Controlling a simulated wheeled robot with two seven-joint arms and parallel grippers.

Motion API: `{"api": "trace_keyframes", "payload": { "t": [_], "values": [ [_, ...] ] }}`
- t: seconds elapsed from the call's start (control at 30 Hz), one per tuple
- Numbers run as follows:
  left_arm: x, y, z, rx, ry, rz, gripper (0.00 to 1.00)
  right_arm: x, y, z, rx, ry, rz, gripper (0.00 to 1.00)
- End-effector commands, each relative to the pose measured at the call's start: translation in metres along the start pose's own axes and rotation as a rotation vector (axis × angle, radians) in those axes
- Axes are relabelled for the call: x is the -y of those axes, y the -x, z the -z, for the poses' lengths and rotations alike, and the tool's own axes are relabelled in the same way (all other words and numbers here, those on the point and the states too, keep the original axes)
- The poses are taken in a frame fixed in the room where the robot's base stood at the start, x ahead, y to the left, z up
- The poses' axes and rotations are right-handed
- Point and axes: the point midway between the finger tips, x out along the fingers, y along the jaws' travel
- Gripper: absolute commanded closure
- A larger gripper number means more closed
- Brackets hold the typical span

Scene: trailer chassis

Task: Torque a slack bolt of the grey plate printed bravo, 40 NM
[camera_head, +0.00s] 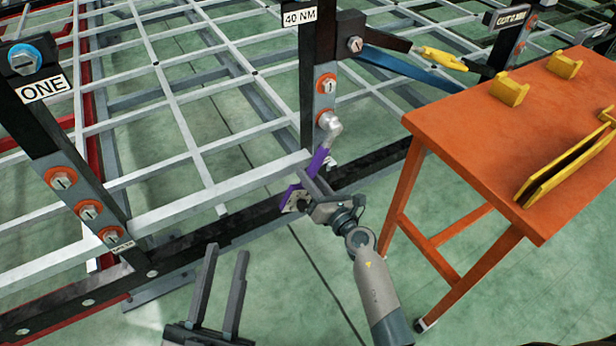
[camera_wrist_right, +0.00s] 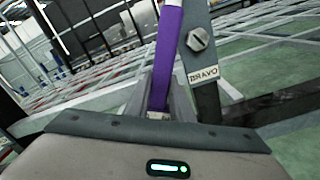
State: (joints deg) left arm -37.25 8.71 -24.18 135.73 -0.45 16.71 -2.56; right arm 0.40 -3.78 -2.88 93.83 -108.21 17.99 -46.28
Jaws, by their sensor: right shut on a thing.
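The grey plate (camera_head: 325,101) is on the dark post under the 40 NM sign (camera_head: 299,16). An upper bolt (camera_head: 326,85) with an orange ring shows in the head view. My right gripper (camera_head: 308,192) is shut on a wrench with a purple handle (camera_head: 317,162). The wrench's silver head (camera_head: 331,125) is at a lower orange-ringed bolt; its seating is hidden. In the wrist view a bolt (camera_wrist_right: 197,40) stands beside the purple handle (camera_wrist_right: 167,55). My left gripper (camera_head: 225,292) is open and empty.
An orange table (camera_head: 470,125) with yellow holders (camera_head: 510,90) stands at the right. A yellow-handled tool (camera_head: 440,58) sits behind the table. Black frame rails run across below.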

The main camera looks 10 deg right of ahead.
Motion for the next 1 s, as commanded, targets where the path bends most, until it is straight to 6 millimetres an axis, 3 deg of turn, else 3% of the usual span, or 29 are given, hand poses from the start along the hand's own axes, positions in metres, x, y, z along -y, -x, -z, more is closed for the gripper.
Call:
{"api": "trace_keyframes", "payload": {
  "t": [0.47,1.0],
  "values": [
    [0.000,0.000,0.000,0.000,0.000,0.000,0.69,0.000,0.001,-0.002,0.003,0.006,-0.001,1.00],
    [0.000,-0.002,0.004,0.000,0.000,0.000,0.69,0.000,0.024,-0.002,0.003,0.006,-0.001,1.00]
  ]
}}
